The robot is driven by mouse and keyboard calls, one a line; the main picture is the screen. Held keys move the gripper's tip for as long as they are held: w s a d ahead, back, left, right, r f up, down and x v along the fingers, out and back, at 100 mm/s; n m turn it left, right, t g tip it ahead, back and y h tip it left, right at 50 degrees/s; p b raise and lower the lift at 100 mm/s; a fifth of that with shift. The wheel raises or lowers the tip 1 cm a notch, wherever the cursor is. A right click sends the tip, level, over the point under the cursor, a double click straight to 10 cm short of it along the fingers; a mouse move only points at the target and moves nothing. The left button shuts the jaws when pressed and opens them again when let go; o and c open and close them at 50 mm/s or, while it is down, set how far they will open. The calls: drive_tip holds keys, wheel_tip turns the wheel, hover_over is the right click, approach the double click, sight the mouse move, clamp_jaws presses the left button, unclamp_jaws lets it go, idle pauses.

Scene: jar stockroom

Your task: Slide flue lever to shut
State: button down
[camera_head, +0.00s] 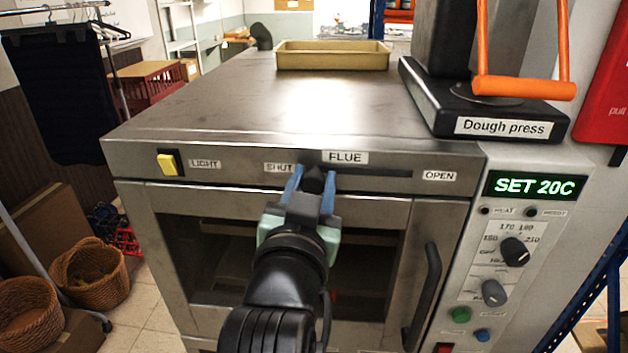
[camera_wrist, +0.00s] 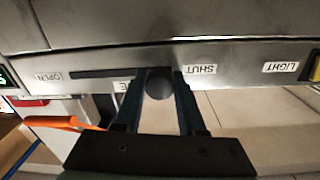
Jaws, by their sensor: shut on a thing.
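The flue lever is a small dark knob (camera_head: 314,180) in a horizontal slot on the oven's front panel, under the FLUE label (camera_head: 345,157). It stands at the slot's left end, next to the SHUT label (camera_head: 279,168); the OPEN label (camera_head: 439,176) is at the far right. My gripper (camera_head: 312,180) has its two blue fingers on either side of the knob, shut on it. The wrist view, upside down, shows the round knob (camera_wrist: 159,86) between the fingers, with the empty slot (camera_wrist: 105,73) running toward OPEN.
The oven door has a dark window and a black handle (camera_head: 425,290) at right. A yellow light switch (camera_head: 168,164) is left of the lever. A dough press (camera_head: 485,105) with an orange handle and a tan tray (camera_head: 332,56) stand on top. Baskets (camera_head: 90,272) sit at left.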

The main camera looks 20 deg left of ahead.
drive_tip(key=c, duration=0.8)
unclamp_jaws()
drive_tip(key=shift+s+a+f, duration=0.1)
drive_tip(key=shift+a, duration=0.2)
drive_tip(key=shift+c, duration=0.2)
drive_tip(key=o, duration=0.3)
drive_tip(key=shift+a, duration=0.15)
drive_tip(key=shift+o, duration=0.2)
drive_tip(key=shift+d, duration=0.25)
drive_tip(key=p+v, duration=0.9)
drive_tip(key=v, duration=0.3)
drive_tip(key=shift+s, duration=0.4)
